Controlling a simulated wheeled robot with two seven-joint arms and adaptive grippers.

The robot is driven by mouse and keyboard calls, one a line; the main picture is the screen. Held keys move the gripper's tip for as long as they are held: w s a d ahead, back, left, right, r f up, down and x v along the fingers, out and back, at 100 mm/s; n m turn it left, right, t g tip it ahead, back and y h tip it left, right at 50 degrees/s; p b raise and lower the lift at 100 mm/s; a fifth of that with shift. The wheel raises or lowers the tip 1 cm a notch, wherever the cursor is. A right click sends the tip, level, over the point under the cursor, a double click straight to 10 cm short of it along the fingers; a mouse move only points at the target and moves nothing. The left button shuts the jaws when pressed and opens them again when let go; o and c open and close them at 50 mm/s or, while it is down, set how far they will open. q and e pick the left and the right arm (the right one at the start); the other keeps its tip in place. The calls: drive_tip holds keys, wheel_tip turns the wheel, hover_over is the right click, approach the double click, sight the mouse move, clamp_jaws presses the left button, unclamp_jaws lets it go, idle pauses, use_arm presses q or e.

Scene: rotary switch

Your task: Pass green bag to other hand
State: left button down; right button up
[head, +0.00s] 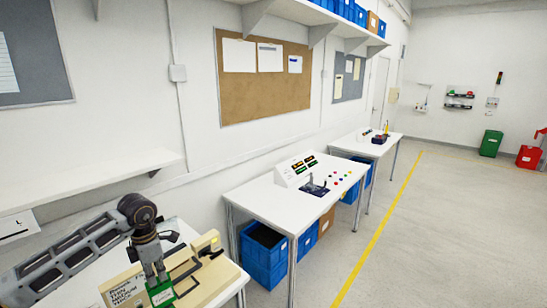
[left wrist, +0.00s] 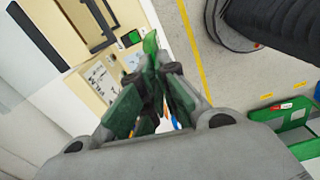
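My left gripper (head: 158,276) comes in from the left and points down over the beige panel box at the lower left. A green bag (head: 161,293) with a pale label shows right at its fingertips. In the left wrist view the fingers of my left gripper (left wrist: 153,68) are close together, and a thin green piece of the bag (left wrist: 151,42) sticks out between the tips. The gripper looks shut on the bag; most of the bag is hidden there by the fingers. My right gripper is in neither view.
The beige box (head: 122,291) with printed text lies on the near table beneath the gripper. A white table (head: 262,203) with a control console (head: 298,168) stands to the right. A blue bin (head: 262,256) sits below it. The floor right of the yellow line is open.

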sight(169, 275)
use_arm(q)
drive_tip(key=m, duration=0.5)
drive_tip(key=shift+w+d+m, duration=0.1)
drive_tip(key=shift+w+m, duration=0.2)
drive_tip(key=shift+m, duration=0.1)
drive_tip(key=m, duration=0.4)
drive_tip(key=w+m, duration=0.1)
drive_tip(key=m, duration=0.1)
drive_tip(key=shift+d, duration=0.25)
drive_tip(key=m, duration=0.4)
drive_tip(key=shift+d+f+m, duration=0.3)
drive_tip(key=shift+d+m, duration=0.05)
drive_tip(key=shift+m, duration=0.05)
drive_tip(key=m, duration=0.1)
drive_tip(key=d+f+m, duration=0.1)
drive_tip(key=m, duration=0.2)
drive_tip(key=shift+d+f, duration=0.15)
drive_tip(key=shift+d, duration=0.1)
drive_tip(key=s+d+f+m+b, duration=0.1)
drive_tip(key=s+d+f+m, duration=0.2)
drive_tip(key=f, duration=0.3)
drive_tip(key=s+d+f+m+b, duration=0.2)
drive_tip(key=s+d+f, duration=0.2)
drive_tip(key=d+f, duration=0.2)
drive_tip(key=shift+d+f+m, duration=0.2)
drive_tip(key=shift+f+m, duration=0.1)
drive_tip(key=shift+m, duration=0.1)
drive_tip(key=shift+w+r, duration=0.1)
